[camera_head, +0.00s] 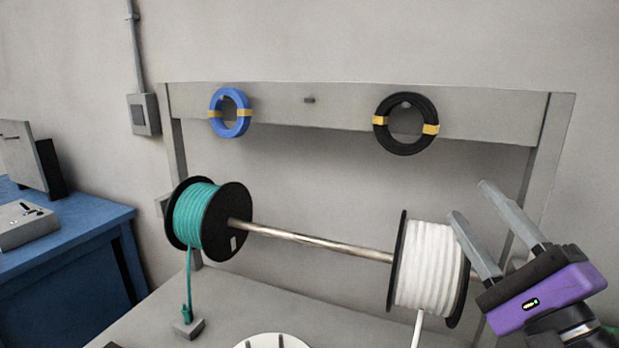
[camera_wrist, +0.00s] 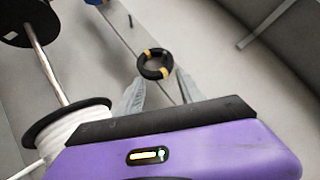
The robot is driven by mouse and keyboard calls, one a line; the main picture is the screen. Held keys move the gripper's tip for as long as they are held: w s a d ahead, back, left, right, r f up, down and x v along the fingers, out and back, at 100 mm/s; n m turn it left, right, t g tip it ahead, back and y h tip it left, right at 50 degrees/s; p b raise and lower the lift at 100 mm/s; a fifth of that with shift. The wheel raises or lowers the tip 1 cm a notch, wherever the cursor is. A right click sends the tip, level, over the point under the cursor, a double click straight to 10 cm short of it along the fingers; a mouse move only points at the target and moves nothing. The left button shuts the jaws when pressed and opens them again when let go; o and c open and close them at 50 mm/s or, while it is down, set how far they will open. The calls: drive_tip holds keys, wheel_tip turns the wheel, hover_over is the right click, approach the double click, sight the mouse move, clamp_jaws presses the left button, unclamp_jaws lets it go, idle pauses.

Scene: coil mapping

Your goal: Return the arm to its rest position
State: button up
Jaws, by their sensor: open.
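My gripper (camera_head: 472,217) is at the right of the head view, its two grey fingers apart and nothing between them. It is in front of and beside the white cable spool (camera_head: 428,268), whose right side it partly covers. In the wrist view the gripper (camera_wrist: 160,88) shows its fingers spread, with the black coil (camera_wrist: 155,64) seen beyond them. In the head view the black coil (camera_head: 381,138) hangs on the right of the rack's crossbar (camera_head: 270,110), well apart from the fingers.
A blue coil (camera_head: 216,118) hangs at the crossbar's left, with an empty peg (camera_head: 309,100) between the coils. A metal rod (camera_head: 320,242) carries the white spool and a teal spool (camera_head: 197,218). A blue bench (camera_head: 75,262) stands at the left. A white round object (camera_head: 270,341) is at the bottom.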

drive_tip(key=s+d+f+n+h, duration=0.2)
drive_tip(key=s+f+n+h, duration=0.25)
drive_tip(key=f, duration=0.35)
drive_tip(key=s+d+f+n+h, duration=0.25)
drive_tip(key=s+f+n, duration=0.35)
drive_tip(key=f, duration=0.3)
drive_tip(key=s+a+f+n+g, duration=0.3)
drive_tip(key=s+f, duration=0.5)
drive_tip(key=s, duration=0.4)
drive_tip(key=s+a+f+n+g+y, duration=0.1)
drive_tip(key=s+a+f+n+g, duration=0.2)
drive_tip(key=s+f, duration=0.6)
drive_tip(key=s+n+g, duration=0.1)
drive_tip(key=s, duration=0.2)
drive_tip(key=shift+s+n+g, duration=0.25)
drive_tip(key=shift+n+g, duration=0.05)
drive_tip(key=shift+n, duration=0.05)
